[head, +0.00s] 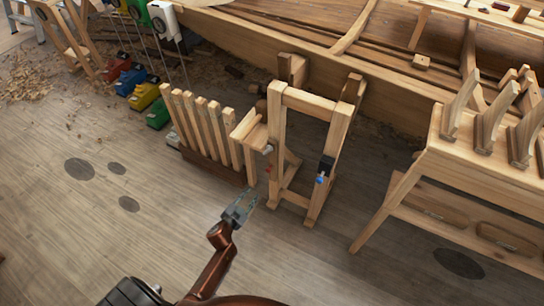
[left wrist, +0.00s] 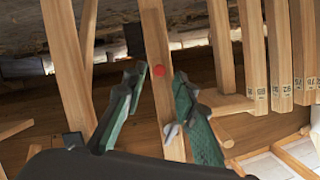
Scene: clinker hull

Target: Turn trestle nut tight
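The wooden trestle (head: 339,134) stands upright on the floor in front of the hull. A small grey piece, which looks like the nut (head: 268,150), is on its left post, with a red spot (head: 268,169) below it. In the left wrist view, a pale grey piece that looks like the nut (left wrist: 171,131) and the red spot (left wrist: 158,71) are on a post. My left gripper (head: 248,201) is in front of the left post. Its fingers (left wrist: 157,88) are apart with nothing held; one partly overlaps the grey piece. I cannot tell whether they touch. My right gripper is not in view.
A slatted wooden rack (head: 203,127) stands just left of the trestle. A black clamp-like piece with a blue part (head: 321,179) is on the right post. A wooden bench (head: 430,168) stands at the right. The floor (head: 70,225) at the left front is clear.

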